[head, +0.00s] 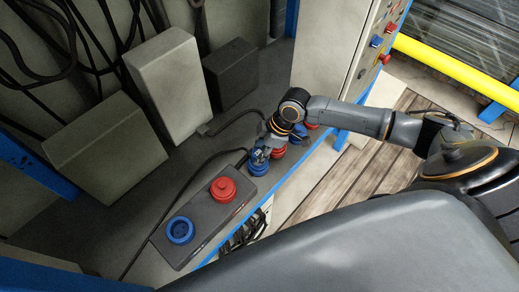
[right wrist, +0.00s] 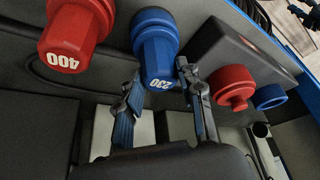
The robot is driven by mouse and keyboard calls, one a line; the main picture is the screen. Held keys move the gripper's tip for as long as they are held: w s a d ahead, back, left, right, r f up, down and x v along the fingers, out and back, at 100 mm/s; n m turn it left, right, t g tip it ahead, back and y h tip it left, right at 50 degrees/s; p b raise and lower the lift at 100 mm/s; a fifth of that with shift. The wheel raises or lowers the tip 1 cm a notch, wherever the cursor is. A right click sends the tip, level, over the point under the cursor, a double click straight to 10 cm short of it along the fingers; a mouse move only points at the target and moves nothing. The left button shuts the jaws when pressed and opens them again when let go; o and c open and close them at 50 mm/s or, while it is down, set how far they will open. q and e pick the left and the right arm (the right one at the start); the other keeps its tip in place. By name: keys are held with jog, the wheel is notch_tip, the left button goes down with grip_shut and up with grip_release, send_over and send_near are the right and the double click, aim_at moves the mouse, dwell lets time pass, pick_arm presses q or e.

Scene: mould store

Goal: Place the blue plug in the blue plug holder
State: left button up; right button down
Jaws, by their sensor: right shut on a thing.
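The blue plug, marked 230, shows in the right wrist view (right wrist: 156,40) and in the head view (head: 258,168). My right gripper (head: 264,154) is shut on it, with one finger on each side in the right wrist view (right wrist: 160,80). I cannot tell whether the plug touches the surface beneath. The blue plug holder (head: 180,230) is a blue round socket at the near left end of a dark grey box (head: 196,242), apart from the plug; it also shows in the right wrist view (right wrist: 270,96). My left gripper is out of view.
A red socket (head: 223,188) sits on the same box, between the blue socket and my gripper. A red plug (head: 279,152), marked 400 in the right wrist view (right wrist: 72,38), stands close beside the blue plug. Grey boxes (head: 170,85) and cables lie behind. A blue edge (head: 290,180) runs along the front.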

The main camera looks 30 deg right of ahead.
jog(key=shift+c, duration=1.9)
grip_release()
notch_tip(320, 180, up, 8)
jog(key=p, duration=0.8)
jog(key=shift+f, duration=0.2)
